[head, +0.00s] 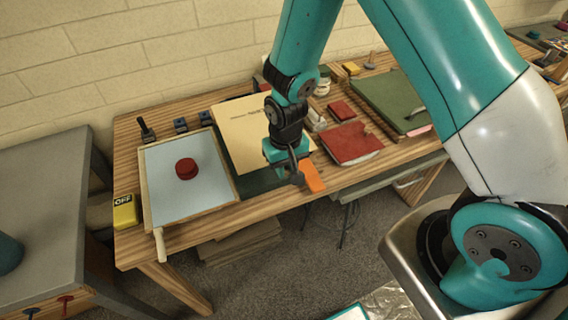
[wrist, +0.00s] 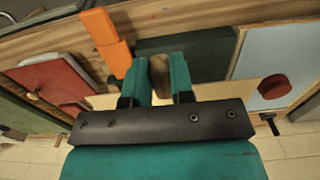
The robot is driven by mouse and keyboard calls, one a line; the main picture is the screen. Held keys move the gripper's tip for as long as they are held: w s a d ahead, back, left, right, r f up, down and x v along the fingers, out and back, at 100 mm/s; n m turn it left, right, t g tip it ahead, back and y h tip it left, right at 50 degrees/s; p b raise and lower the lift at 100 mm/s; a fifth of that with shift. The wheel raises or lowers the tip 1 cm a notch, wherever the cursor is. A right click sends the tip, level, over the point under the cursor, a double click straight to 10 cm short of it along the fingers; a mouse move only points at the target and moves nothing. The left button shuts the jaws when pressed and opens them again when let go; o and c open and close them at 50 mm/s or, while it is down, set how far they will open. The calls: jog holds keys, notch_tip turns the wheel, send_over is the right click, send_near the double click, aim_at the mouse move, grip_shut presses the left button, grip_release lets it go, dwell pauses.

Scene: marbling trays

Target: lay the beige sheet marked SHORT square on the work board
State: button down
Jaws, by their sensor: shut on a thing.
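The beige sheet (head: 245,138) lies over a dark green board (head: 258,184), covering most of it; a green strip shows along the front. Small print on the sheet is too fine to read. My gripper (head: 293,174) is at the sheet's front right part, shut on it. In the wrist view, a tan strip (wrist: 159,74) shows between my green fingers (wrist: 160,85), with the green board (wrist: 212,58) beyond. I cannot tell whether the sheet rests flat or is held slightly up. My wrist hides part of its right side.
An orange piece (head: 313,177) is close beside my gripper. A framed pale-blue tray (head: 210,195) with a red round piece (head: 186,168) stands left. A yellow OFF box (head: 125,211) is at the table's left end. A red book (head: 351,143) and green press-like board (head: 395,100) lie right.

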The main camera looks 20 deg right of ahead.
jog(key=shift+s, duration=0.15)
jog(key=shift+s+f+b, duration=0.1)
jog(key=shift+f+b, duration=0.2)
jog(key=shift+f, duration=0.1)
jog(key=shift+f+b, duration=3.05)
jog(key=shift+f, duration=0.9)
jog(key=shift+c, duration=2.1)
grip_release()
jog(key=shift+r, duration=0.15)
jog(key=shift+r+p, duration=2.75)
jog(key=shift+r, duration=0.65)
